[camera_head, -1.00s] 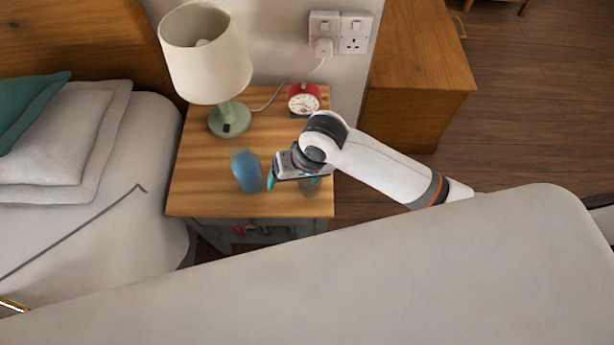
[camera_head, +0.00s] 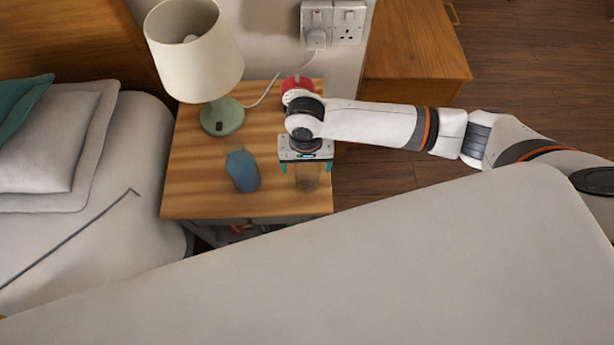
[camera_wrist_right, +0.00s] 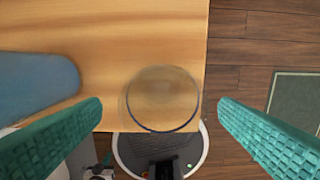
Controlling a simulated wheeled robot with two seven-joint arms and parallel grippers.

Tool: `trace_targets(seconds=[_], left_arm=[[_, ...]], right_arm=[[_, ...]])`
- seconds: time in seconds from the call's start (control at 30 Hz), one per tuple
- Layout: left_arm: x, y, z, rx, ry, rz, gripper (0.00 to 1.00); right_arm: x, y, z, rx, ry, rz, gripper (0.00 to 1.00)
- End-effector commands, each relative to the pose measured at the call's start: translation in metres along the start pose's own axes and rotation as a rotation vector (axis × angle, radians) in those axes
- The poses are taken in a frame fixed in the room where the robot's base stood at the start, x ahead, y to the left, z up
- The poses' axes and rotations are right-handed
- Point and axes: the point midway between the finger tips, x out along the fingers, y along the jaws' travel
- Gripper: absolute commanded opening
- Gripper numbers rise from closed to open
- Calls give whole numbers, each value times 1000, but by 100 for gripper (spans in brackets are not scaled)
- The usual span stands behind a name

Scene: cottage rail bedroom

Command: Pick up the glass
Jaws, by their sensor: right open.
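The glass (camera_head: 307,180) is clear and stands near the front right corner of the wooden bedside table (camera_head: 205,190). In the right wrist view the glass (camera_wrist_right: 162,98) shows from above as a round rim, close to the table's front edge. My right gripper (camera_head: 306,168) is above the glass, pointing down and open. In the right wrist view its teal fingers (camera_wrist_right: 160,110) lie on either side of the glass, with a gap to each. Whether the fingertips reach down beside the glass I cannot tell. My left gripper is not in view.
A lamp (camera_head: 222,116) and a red clock (camera_head: 297,84) stand farther back. The bed (camera_head: 90,230) is at left, a wooden cabinet (camera_head: 415,75) at right.

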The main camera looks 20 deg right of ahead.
Motion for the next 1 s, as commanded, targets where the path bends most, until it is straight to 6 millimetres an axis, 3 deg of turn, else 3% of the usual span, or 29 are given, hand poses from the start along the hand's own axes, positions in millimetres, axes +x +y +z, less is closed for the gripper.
trace_targets(seconds=[0.33, 0.63, 0.97, 1.0], left_arm=[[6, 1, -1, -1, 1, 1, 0], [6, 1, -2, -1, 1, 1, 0], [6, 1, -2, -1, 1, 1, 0], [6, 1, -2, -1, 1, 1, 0]], right_arm=[[46, -3, 0, -1, -1, -1, 84], [51, -3, 0, -2, -1, 0, 84], [51, -3, 0, -1, -1, 0, 32], [51, -3, 0, -2, -1, 1, 31]])
